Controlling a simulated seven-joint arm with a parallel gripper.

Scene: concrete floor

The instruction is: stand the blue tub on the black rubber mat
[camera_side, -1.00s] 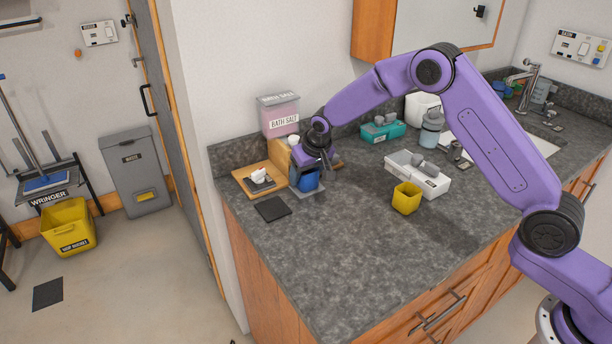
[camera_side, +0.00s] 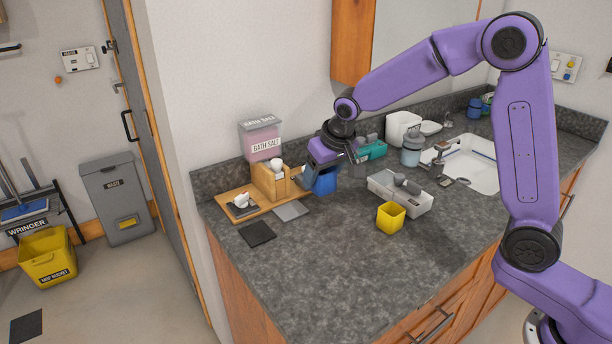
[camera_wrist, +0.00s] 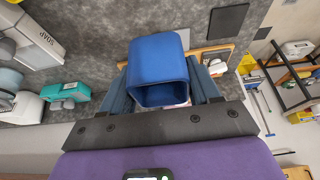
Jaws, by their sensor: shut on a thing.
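The blue tub (camera_side: 325,182) is held in the air above the counter, to the right of the wooden holder. My gripper (camera_side: 331,160) is shut on it from above. In the wrist view the tub (camera_wrist: 160,62) sits between my fingers (camera_wrist: 162,92), its open top facing the camera. The black rubber mat (camera_side: 257,233) lies flat and bare near the counter's left front edge, left of and below the tub. It also shows in the wrist view (camera_wrist: 227,20). A grey mat (camera_side: 291,211) lies bare between the black mat and the tub.
A wooden tray (camera_side: 224,208) with a holder (camera_side: 270,184) stands behind the mats, with a bath salt box (camera_side: 261,140) at the wall. A yellow tub (camera_side: 390,218) and a white caddy (camera_side: 408,197) stand to the right. The front middle of the counter is clear.

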